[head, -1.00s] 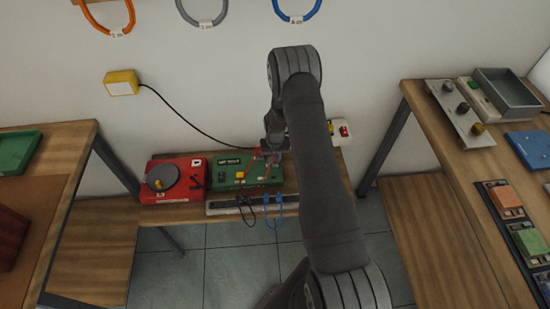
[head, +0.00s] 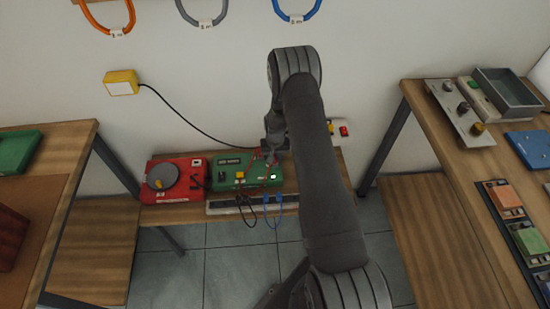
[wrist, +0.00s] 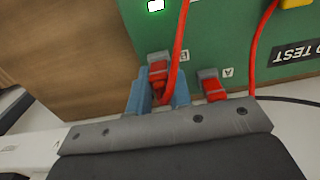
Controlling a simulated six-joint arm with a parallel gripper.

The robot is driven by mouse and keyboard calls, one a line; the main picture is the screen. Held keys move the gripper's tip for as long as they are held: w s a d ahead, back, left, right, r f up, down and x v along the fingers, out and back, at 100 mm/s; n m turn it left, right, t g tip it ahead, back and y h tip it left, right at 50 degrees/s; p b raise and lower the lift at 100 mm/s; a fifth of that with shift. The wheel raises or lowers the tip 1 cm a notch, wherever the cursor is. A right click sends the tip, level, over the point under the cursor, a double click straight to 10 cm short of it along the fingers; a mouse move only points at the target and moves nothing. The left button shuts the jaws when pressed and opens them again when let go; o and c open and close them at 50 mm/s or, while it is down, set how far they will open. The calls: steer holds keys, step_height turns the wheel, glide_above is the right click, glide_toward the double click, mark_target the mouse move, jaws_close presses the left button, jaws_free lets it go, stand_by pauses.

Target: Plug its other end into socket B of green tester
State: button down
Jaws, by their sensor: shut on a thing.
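The green tester (head: 232,167) stands on the low bench against the wall. In the wrist view it (wrist: 225,30) appears upside down, with a lit lamp (wrist: 155,5). My gripper (wrist: 160,92) has its blue fingers on either side of a red plug (wrist: 158,68) on a red cable (wrist: 181,40) and is shut on it. This plug sits at the socket beside the label that looks like B (wrist: 184,57); its tip is hidden. A second red plug (wrist: 213,88) is at the neighbouring socket, labelled A as far as I can tell. In the head view my gripper (head: 272,152) is at the tester's right end.
A red device (head: 175,183) with a grey dial stands left of the tester. A grey strip (head: 300,200) with black and blue leads (head: 272,212) runs along the bench front. A black cable (head: 190,122) comes from a yellow wall box (head: 121,83). Tables flank both sides.

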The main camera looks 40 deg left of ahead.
steer(key=c, duration=1.2)
jaws_free()
steer(key=shift+c, duration=0.2)
step_height(320, 180, up, 22)
steer(key=shift+r, duration=0.2)
step_height(320, 180, down, 7)
steer(key=shift+r, duration=0.15)
stand_by(0.4)
steer(key=shift+f, duration=7.9)
steer(key=shift+r, duration=0.3)
